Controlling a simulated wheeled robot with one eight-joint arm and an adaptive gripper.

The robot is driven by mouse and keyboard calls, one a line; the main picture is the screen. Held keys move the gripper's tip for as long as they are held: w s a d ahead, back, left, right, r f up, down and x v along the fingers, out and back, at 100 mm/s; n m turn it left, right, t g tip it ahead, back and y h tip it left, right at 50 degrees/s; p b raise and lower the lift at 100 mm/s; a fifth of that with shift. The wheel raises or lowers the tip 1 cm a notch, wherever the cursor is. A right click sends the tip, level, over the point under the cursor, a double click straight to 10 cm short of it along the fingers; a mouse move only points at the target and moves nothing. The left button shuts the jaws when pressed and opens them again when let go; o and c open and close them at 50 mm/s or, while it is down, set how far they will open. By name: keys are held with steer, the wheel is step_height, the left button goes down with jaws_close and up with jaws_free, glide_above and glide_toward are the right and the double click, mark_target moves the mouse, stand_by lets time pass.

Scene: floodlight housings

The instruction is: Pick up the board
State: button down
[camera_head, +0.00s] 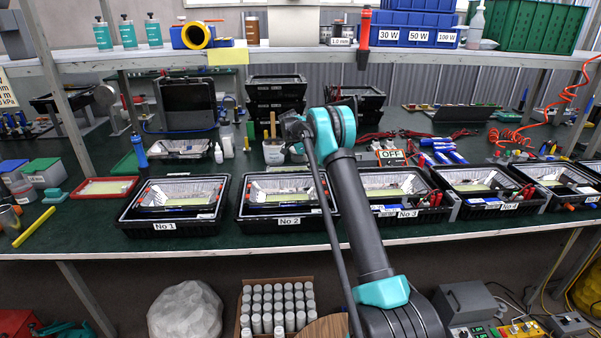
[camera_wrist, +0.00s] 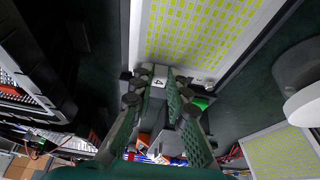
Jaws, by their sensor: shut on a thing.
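In the wrist view a white board (camera_wrist: 205,35) with rows of yellow patches fills the top. My gripper (camera_wrist: 161,83) is shut at its near edge, around a small light tag marked 4. The fingers hide part of that edge, so the exact contact is hard to see. In the head view my gripper is hidden behind my arm, and I cannot make out the held board there.
A second yellow-patterned board (camera_wrist: 286,154) lies at the lower right of the wrist view. In the head view, black trays No 1 (camera_head: 165,227), No 2 (camera_head: 289,222), No 3 (camera_head: 407,214) and No 4 (camera_head: 509,206) line the bench front. A red tray (camera_head: 105,196) sits left.

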steer(key=shift+r, duration=0.15)
step_height(320, 180, up, 27)
stand_by(1.4)
steer(key=shift+r, duration=0.1)
stand_by(1.0)
